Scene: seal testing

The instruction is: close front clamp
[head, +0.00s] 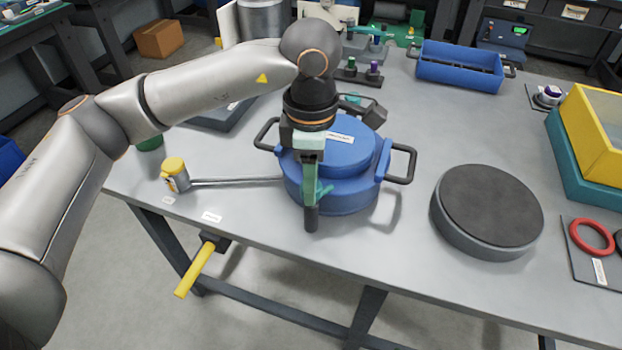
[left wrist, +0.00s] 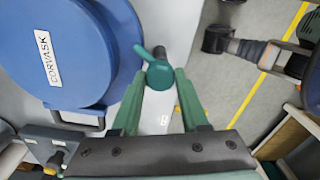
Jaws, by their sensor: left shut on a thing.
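The blue lidded vessel (head: 345,190) stands on the grey table with a dark handle on each side. Its lid (left wrist: 45,45) carries a label reading "CORVASK" in the left wrist view. The front clamp, a teal piece with a small lever (head: 322,193), is at the vessel's front. In the left wrist view the teal clamp (left wrist: 159,74) sits between my fingertips, beside the lid. My left gripper (head: 308,180) points down at the vessel's front and is shut on this clamp. The fingers hide part of the clamp, so its exact position is unclear. My right gripper is not in view.
A round dark-topped disc (head: 490,208) lies right of the vessel. A yellow-capped tool (head: 174,172) with a metal rod lies left. A blue tray (head: 460,68) is behind, a red ring (head: 592,237) far right. The table's front edge is close to the vessel.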

